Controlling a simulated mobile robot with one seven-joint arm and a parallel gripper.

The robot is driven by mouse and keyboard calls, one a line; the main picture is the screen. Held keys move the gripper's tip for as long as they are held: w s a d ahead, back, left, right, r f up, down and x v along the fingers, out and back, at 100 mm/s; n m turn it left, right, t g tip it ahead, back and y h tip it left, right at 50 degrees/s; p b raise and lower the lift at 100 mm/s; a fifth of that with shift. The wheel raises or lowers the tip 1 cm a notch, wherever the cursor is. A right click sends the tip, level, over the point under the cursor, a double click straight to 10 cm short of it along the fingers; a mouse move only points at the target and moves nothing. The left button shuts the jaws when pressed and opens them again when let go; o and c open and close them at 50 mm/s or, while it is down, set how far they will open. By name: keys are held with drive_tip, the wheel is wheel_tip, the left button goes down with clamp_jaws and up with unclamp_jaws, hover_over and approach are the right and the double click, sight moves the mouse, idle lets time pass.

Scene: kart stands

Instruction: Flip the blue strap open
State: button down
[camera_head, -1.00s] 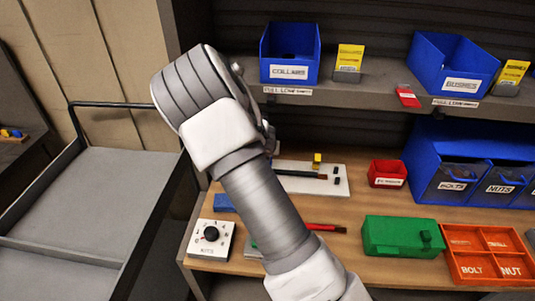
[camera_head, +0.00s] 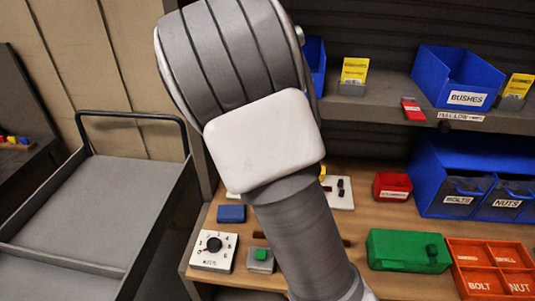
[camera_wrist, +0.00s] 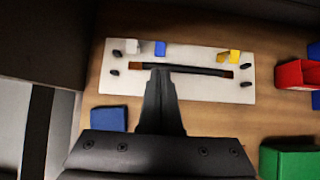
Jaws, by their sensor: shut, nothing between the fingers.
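A white board (camera_wrist: 205,91) lies on the wooden bench, with a dark bar across its middle. Behind the bar, toward the left, a small blue strap (camera_wrist: 160,48) stands between a white tab (camera_wrist: 133,46) and a yellow tab (camera_wrist: 234,57). My gripper (camera_wrist: 160,72) is shut and empty, its tips at the near side of the bar, just in front of the blue strap in the wrist view. Whether it touches the bar cannot be told. In the head view my arm hides the gripper and most of the board (camera_head: 343,203).
A blue block (camera_wrist: 108,119) lies left of my gripper. A red bin (camera_head: 392,186) and a green box (camera_head: 405,250) are to the right, with an orange divided tray (camera_head: 490,262) beyond. A dial box (camera_head: 214,251) and a green-button box (camera_head: 261,260) are at the front left. A shelf edge (camera_head: 440,116) overhangs the bench.

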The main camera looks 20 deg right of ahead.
drive_tip(key=v, duration=0.6)
drive_tip(key=shift+p, duration=0.3)
drive_tip(key=shift+s+r, duration=0.1)
drive_tip(key=shift+r, duration=0.05)
drive_tip(key=s+d+r+m+g+y, duration=0.1)
drive_tip(key=s+d+r+m, duration=0.1)
drive_tip(key=s+r+m, duration=0.5)
drive_tip(key=s+d+r+m, duration=0.1)
drive_tip(key=s+m, duration=0.4)
drive_tip(key=m, duration=0.5)
drive_tip(key=s+a+r+m+y, duration=0.1)
drive_tip(key=s+a+r+m, duration=0.1)
drive_tip(key=s+m, duration=0.5)
drive_tip(key=s+a+r+m+y, duration=0.1)
drive_tip(key=s+a+r+m, duration=0.1)
drive_tip(key=s+m, duration=0.5)
drive_tip(key=shift+s+a+r+g, duration=0.25)
drive_tip(key=shift+a+r+g, duration=0.15)
drive_tip(key=shift+a, duration=0.15)
